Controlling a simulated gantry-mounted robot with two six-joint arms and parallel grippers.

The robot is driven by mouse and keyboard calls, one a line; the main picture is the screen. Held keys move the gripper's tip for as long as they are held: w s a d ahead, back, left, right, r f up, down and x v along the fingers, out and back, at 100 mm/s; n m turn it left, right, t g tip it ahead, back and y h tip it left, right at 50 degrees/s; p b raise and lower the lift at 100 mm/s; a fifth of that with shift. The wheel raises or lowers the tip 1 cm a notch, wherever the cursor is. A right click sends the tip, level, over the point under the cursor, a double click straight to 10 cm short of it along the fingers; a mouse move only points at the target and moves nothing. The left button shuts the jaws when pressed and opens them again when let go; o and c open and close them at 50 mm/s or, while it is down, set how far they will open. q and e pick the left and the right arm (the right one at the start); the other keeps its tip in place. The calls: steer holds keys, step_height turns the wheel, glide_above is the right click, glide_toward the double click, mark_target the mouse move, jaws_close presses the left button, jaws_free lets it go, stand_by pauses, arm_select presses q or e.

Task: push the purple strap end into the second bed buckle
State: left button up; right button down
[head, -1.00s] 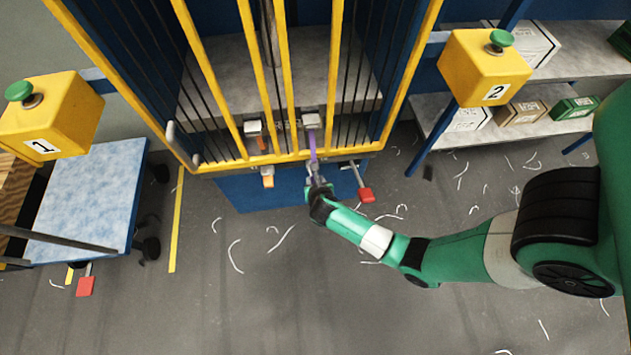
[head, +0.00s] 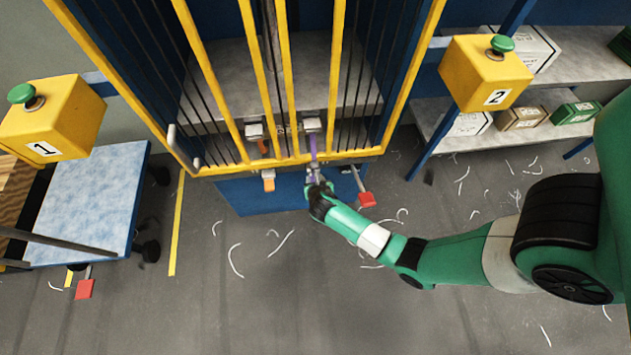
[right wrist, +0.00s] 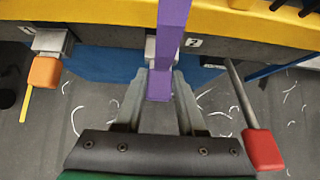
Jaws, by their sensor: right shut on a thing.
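The purple strap (head: 313,150) hangs from an upper metal buckle (head: 312,123) over the yellow front rail. In the right wrist view the purple strap (right wrist: 172,32) runs down to its end between the fingers of my right gripper (right wrist: 160,78). My right gripper (head: 315,174) is shut on it, just below the rail. In the right wrist view the second bed buckle (right wrist: 150,50), beside a "2" label (right wrist: 193,42), is partly hidden behind the strap. I cannot tell whether the strap end touches it. My left gripper is not in view.
An orange strap end (right wrist: 45,72) hangs at the neighbouring buckle (right wrist: 50,42) on the left. A red-tipped lever (right wrist: 263,150) sticks out close on the right. Button boxes 1 (head: 55,115) and 2 (head: 485,75) flank the loom. The floor in front is open.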

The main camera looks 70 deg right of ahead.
steer(key=shift+w+d, duration=0.15)
steer(key=shift+d, duration=0.1)
steer(key=shift+c, duration=2.1)
jaws_free()
steer(key=p+v, duration=0.6)
steer(key=v, duration=0.5)
steer(key=shift+a+r+p, duration=0.2)
steer(key=shift+p, duration=0.15)
